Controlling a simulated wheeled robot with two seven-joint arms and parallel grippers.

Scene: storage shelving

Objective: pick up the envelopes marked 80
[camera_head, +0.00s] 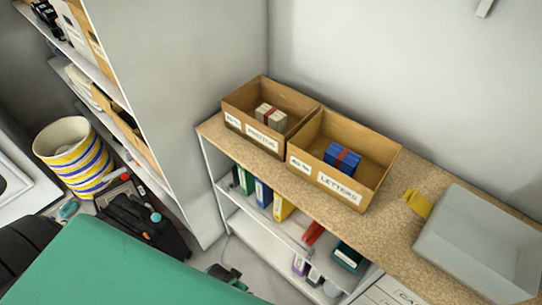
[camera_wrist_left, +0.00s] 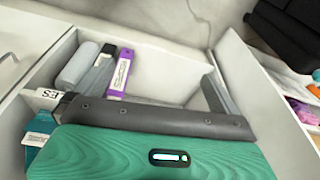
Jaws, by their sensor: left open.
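An open cardboard box (camera_head: 372,180) labelled LETTERS stands on the shelf top; its smaller label (camera_head: 299,163) appears to begin with 80. A blue bundle (camera_head: 342,157) with a red band lies inside it. To its left is an open cardboard box (camera_head: 240,103) labelled PHOTOS, whose small label is hard to read. It holds a pale bundle (camera_head: 270,117) with a reddish band. My right gripper is in neither view.
Binders, including a yellow one (camera_head: 283,207) and a purple one (camera_wrist_left: 122,72), stand on the lower shelves. A grey translucent bin (camera_head: 485,245) stands at the right of the shelf top. A striped basket (camera_head: 75,158) and a black bag (camera_head: 150,222) are at left.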

